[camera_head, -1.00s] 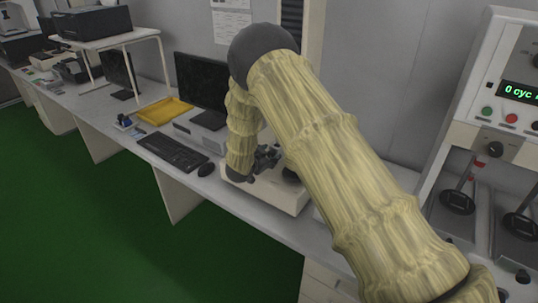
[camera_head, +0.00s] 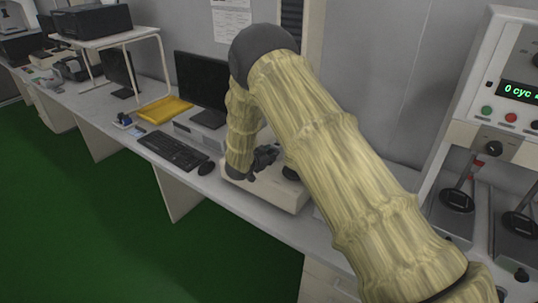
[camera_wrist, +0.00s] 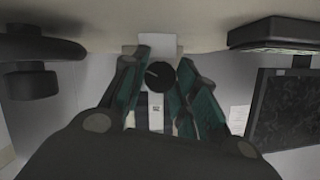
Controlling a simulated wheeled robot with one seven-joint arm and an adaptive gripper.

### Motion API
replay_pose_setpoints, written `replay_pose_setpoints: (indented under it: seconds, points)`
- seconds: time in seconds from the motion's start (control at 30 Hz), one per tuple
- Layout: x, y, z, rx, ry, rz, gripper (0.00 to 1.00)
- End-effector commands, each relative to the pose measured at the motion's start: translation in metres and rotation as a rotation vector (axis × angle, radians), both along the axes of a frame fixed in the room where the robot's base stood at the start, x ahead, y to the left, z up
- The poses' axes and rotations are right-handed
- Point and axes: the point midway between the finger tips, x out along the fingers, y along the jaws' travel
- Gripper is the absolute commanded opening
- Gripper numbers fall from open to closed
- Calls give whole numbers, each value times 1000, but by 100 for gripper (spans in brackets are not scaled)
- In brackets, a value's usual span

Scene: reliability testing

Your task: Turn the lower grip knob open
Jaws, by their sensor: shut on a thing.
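The lower grip knob (camera_wrist: 160,77) is a dark round knob with a pale pointer line, near the middle of the wrist view. My gripper (camera_wrist: 163,84) has its teal-padded fingers on both sides of the knob, shut on it. In the head view my gripper (camera_head: 264,158) is at the white bench machine (camera_head: 262,192), beneath my bent arm. The knob cannot be made out there, as my gripper and arm cover that area.
A monitor (camera_head: 203,82), a keyboard (camera_head: 172,152) and a mouse (camera_head: 206,168) are left of the machine. A yellow tray (camera_head: 164,109) lies farther back. A tester with a green display (camera_head: 517,91) stands at the right.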

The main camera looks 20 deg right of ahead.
Motion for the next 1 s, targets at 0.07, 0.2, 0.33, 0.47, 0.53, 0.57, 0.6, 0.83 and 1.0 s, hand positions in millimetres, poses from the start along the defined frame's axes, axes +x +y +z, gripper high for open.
replay_pose_setpoints:
  seconds: [0.07,0.2,0.33,0.47,0.53,0.57,0.6,0.83,1.0]
  points:
    - [0,0,1,-21,28,-2,6]
    - [1,0,2,-79,100,-2,6]
    - [1,1,2,-142,184,-1,6]
    - [2,2,1,-212,275,-2,6]
    - [2,2,1,-250,322,-2,6]
    - [2,2,0,-266,344,-2,6]
    - [3,2,0,-290,373,-1,6]
    - [4,3,-1,-422,542,-2,6]
    - [5,4,-3,-521,669,-1,6]
